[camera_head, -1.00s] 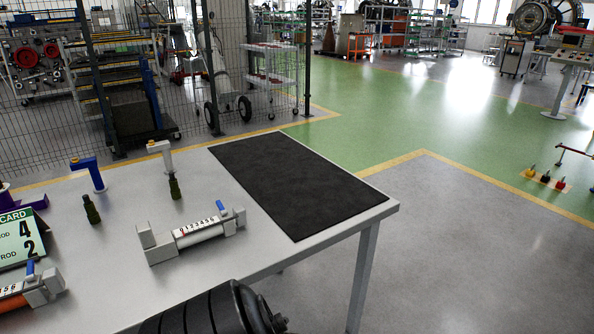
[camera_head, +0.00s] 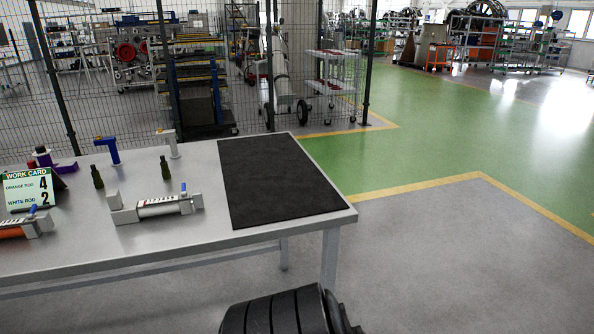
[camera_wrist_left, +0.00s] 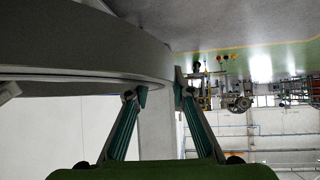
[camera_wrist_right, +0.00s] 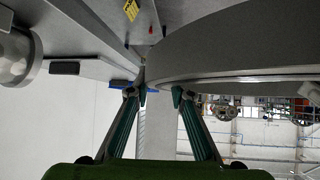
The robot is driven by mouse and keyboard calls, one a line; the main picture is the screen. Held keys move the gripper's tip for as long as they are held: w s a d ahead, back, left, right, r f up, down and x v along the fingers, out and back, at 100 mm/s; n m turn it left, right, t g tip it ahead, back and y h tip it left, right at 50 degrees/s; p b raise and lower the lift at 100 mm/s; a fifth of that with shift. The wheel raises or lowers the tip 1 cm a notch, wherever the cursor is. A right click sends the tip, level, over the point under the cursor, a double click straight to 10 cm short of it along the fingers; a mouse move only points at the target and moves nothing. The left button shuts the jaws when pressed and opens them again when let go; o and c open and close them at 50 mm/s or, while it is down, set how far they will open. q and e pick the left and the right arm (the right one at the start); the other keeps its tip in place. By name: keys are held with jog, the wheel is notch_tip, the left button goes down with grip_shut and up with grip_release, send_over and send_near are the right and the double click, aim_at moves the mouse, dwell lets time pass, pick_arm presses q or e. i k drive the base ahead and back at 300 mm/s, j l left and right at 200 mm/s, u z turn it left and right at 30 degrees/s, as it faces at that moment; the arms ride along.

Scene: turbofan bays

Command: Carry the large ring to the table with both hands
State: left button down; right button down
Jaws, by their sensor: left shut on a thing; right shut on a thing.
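The large ring is a wide grey band. It curves across the upper left of the left wrist view (camera_wrist_left: 80,50) and the upper right of the right wrist view (camera_wrist_right: 240,45). My left gripper (camera_wrist_left: 160,94) is shut on the ring's wall, with green-sided fingers. My right gripper (camera_wrist_right: 157,94) is also shut on the ring's wall. Neither gripper nor the ring is clearly visible in the head view. The grey table (camera_head: 270,235) stands ahead and to the left, with a black mat (camera_head: 275,180) on its right end.
On the table's left part are a work card (camera_head: 28,190), a white rod fixture (camera_head: 158,207), an orange rod fixture (camera_head: 22,228), green bottles and a blue stand (camera_head: 110,150). A mesh fence (camera_head: 100,90) stands behind. The grey floor right of the table (camera_head: 440,260) is clear.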

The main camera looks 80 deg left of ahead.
aim_at(269, 166)
jog(key=i+l, duration=0.15)
jog(key=i, duration=0.85)
jog(key=i+u, duration=0.1)
jog(key=u, duration=0.35)
jog(key=i+u, duration=0.1)
jog(key=u, duration=2.3)
